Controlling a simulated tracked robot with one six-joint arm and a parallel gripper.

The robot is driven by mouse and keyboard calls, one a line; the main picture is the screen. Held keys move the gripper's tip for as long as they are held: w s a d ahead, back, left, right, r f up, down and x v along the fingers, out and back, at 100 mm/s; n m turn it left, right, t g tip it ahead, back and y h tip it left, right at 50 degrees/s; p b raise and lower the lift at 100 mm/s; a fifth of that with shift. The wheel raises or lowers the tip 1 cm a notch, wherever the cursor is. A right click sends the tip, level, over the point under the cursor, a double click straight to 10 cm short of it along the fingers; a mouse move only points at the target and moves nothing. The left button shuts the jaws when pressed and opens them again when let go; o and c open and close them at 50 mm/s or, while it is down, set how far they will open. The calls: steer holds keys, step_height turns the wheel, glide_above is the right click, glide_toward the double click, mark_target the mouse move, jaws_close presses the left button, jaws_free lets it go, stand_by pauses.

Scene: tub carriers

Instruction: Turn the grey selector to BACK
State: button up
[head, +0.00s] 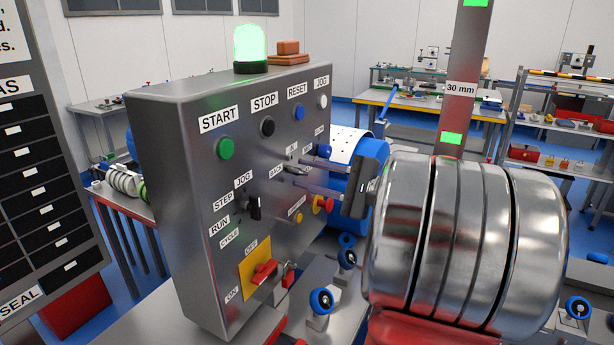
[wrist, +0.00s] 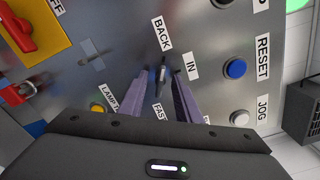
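The grey selector (head: 295,170) is a small lever knob on the sloping metal control panel, with BACK and IN labels around it. In the wrist view the selector (wrist: 161,76) shows between my fingertips, below the BACK label (wrist: 162,33) and left of the IN label (wrist: 192,66). It lies roughly along the line toward BACK; which end is its pointer I cannot tell. My gripper (wrist: 163,82) has its two fingers apart, one on each side of the selector, with gaps visible. In the head view my gripper (head: 304,174) reaches the panel from the right.
Nearby are a black STEP/JOG/RUN selector (head: 254,207), a red switch on a yellow plate (head: 262,272), a red-and-yellow knob (head: 322,204), and START (head: 225,147), STOP (head: 267,126) and RESET (head: 299,112) buttons. A green lamp (head: 250,45) glows on top.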

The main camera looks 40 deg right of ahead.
steer(key=v, duration=1.3)
steer(key=shift+s, duration=0.15)
steer(key=w+a+f+n+g+y, duration=0.1)
steer(key=w+a+f+n+g, duration=0.25)
steer(key=a, duration=0.65)
steer(key=w+a+f+n+g+y, duration=0.15)
steer(key=a+f+g, duration=0.3)
steer(key=a, duration=0.45)
steer(key=s+a+f+n+g+h, duration=0.1)
steer(key=s+a+f+n+h, duration=0.2)
steer(key=a+n, duration=0.4)
steer(key=s+a+f+n+g+h, duration=0.2)
steer(key=s+a+n+h, duration=0.3)
steer(key=a+n, duration=0.3)
steer(key=shift+a+f+h, duration=0.35)
steer(key=shift+a+f, duration=0.2)
steer(key=shift+a, duration=0.55)
steer(key=shift+d, duration=0.1)
